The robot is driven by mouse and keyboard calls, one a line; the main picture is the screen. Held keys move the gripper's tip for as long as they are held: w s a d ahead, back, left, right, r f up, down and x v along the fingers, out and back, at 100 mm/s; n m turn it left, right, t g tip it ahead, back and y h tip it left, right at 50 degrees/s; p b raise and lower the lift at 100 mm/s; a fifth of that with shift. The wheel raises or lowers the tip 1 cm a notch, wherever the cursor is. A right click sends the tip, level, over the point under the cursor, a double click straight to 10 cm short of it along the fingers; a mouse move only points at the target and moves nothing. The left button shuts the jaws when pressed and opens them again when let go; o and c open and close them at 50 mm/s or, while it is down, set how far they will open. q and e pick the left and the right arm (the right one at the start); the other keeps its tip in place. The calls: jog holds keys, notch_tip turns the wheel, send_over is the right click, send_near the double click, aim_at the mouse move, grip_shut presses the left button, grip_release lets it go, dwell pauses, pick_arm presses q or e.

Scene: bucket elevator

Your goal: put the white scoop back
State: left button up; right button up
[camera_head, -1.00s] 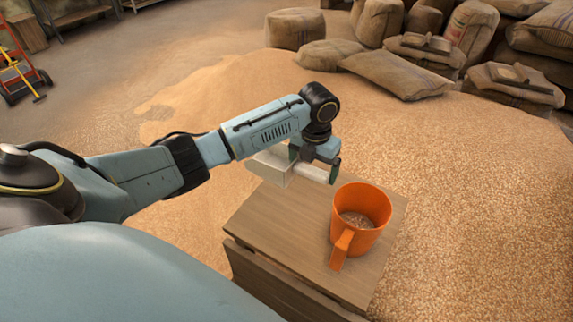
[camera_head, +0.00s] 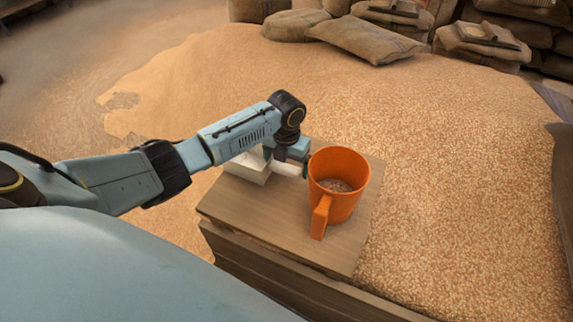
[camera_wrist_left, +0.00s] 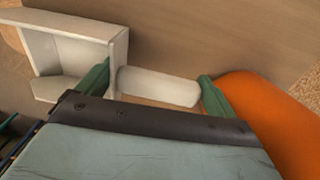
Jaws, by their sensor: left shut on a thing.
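The white scoop (camera_head: 249,168) is over the back left part of a wooden crate top (camera_head: 255,210), beside the orange jug (camera_head: 340,190). My left gripper (camera_head: 289,160) is shut on the scoop's handle, which also shows in the left wrist view (camera_wrist_left: 158,87) between the green fingers (camera_wrist_left: 155,85). The scoop's boxy pan (camera_wrist_left: 75,50) points left, away from the jug. The scoop is low over the wood; I cannot tell whether it touches. The jug stands upright with some grain inside, close to the right fingertip. My right gripper is out of view.
A wide heap of grain (camera_head: 450,150) surrounds the crate behind and to the right. Several sacks (camera_head: 365,40) lie at the back. The front left part of the crate top is bare. The jug's handle (camera_head: 320,217) points toward me.

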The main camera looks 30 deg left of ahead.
pick_arm(q)
jog(key=shift+f, duration=0.15)
jog(key=o, duration=0.9)
jog(key=shift+c, duration=0.2)
notch_tip(320, 180, up, 6)
jog(key=shift+r+p, duration=0.25)
jog(key=shift+p, duration=0.6)
notch_tip(320, 180, up, 6)
jog(key=shift+f+p, duration=0.1)
jog(key=shift+p, duration=0.4)
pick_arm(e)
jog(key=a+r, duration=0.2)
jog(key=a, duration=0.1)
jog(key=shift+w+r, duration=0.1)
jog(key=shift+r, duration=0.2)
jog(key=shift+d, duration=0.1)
